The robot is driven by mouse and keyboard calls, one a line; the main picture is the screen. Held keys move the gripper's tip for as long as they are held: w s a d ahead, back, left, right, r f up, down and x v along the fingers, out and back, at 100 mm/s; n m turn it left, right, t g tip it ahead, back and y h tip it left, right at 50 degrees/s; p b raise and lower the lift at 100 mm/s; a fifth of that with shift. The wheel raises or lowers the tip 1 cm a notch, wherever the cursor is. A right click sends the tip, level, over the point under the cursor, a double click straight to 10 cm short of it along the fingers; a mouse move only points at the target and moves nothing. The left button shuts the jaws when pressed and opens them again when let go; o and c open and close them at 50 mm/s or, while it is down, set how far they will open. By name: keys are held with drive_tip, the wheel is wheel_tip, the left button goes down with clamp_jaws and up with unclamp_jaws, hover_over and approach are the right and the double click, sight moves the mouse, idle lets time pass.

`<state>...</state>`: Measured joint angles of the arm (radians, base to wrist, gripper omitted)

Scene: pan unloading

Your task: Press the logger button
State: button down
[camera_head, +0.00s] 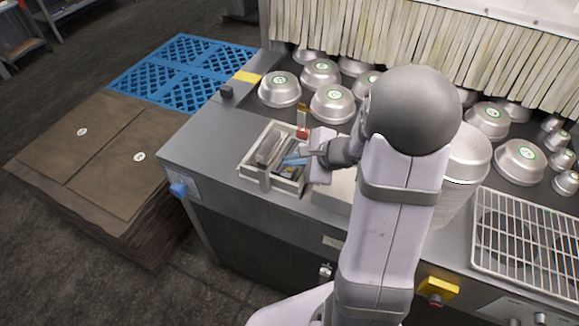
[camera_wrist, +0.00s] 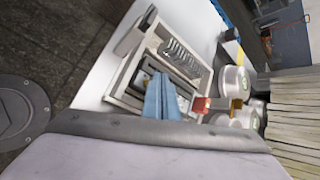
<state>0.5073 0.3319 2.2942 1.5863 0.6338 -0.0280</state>
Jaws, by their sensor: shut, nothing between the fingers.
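A pale divided tray (camera_head: 246,172) sits on the steel counter, and it also fills the middle of the wrist view (camera_wrist: 126,99). A dark boxy device (camera_head: 288,171), apparently the logger, lies in the tray's near-right part; it also shows in the wrist view (camera_wrist: 147,70). My gripper (camera_head: 287,161) has blue fingers, closed together and empty, reaching over the device from the right. In the wrist view the fingers (camera_wrist: 162,84) cover part of the device. The button is not clearly visible, and I cannot tell whether the fingertips touch anything.
A grey ribbed item (camera_head: 268,147) lies in the tray beside the device. A red block (camera_head: 302,133) stands just behind the tray. Several metal pans (camera_head: 332,104) stand on the counter behind. A tall pan stack (camera_head: 463,170) and a wire rack (camera_head: 530,245) are to the right.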

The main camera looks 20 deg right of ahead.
drive_tip(key=shift+r, duration=0.3)
wheel_tip(320, 180, up, 6)
drive_tip(key=p, duration=0.4)
drive_tip(key=shift+f, duration=0.15)
idle(0.6)
